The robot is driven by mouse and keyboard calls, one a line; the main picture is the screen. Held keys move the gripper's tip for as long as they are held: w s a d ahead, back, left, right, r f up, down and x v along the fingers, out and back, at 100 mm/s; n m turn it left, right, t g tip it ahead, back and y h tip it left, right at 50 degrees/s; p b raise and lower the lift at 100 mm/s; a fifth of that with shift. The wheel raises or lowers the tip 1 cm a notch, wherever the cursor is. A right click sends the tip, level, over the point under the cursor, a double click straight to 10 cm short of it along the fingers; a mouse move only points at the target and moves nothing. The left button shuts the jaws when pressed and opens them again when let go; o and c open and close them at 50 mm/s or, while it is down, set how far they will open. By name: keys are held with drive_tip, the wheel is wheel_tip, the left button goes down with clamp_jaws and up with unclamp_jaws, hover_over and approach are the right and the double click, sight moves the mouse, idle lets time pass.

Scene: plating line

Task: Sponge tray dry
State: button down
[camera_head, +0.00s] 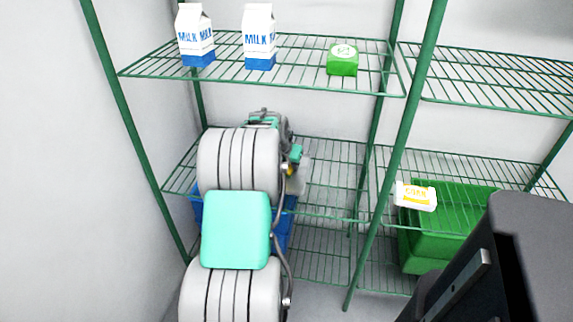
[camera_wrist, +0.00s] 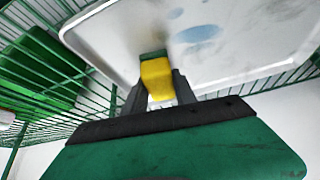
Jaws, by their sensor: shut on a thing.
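In the wrist view my gripper (camera_wrist: 158,92) is shut on a sponge (camera_wrist: 156,78), yellow with a dark green far layer. Behind it lies a pale grey-white tray (camera_wrist: 110,50) with a bluish wet patch and grey smudges. The sponge looks to be at or close to the tray's surface; I cannot tell if it touches. In the head view my arm reaches into the middle shelf and hides most of the gripper. A bit of yellow (camera_head: 285,168) shows beside the wrist, and a pale edge of the tray (camera_head: 304,178) shows right of it.
Two milk cartons (camera_head: 195,38) (camera_head: 259,40) and a green carton (camera_head: 343,60) stand on the upper green wire shelf (camera_head: 140,70). A white and yellow carton (camera_head: 415,196) sits on the right shelf. A green crate (camera_head: 425,258) and a blue crate (camera_head: 197,212) are lower down. Green posts flank my arm.

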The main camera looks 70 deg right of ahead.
drive_tip(key=shift+r+p, duration=1.9)
drive_tip(key=shift+r, duration=1.15)
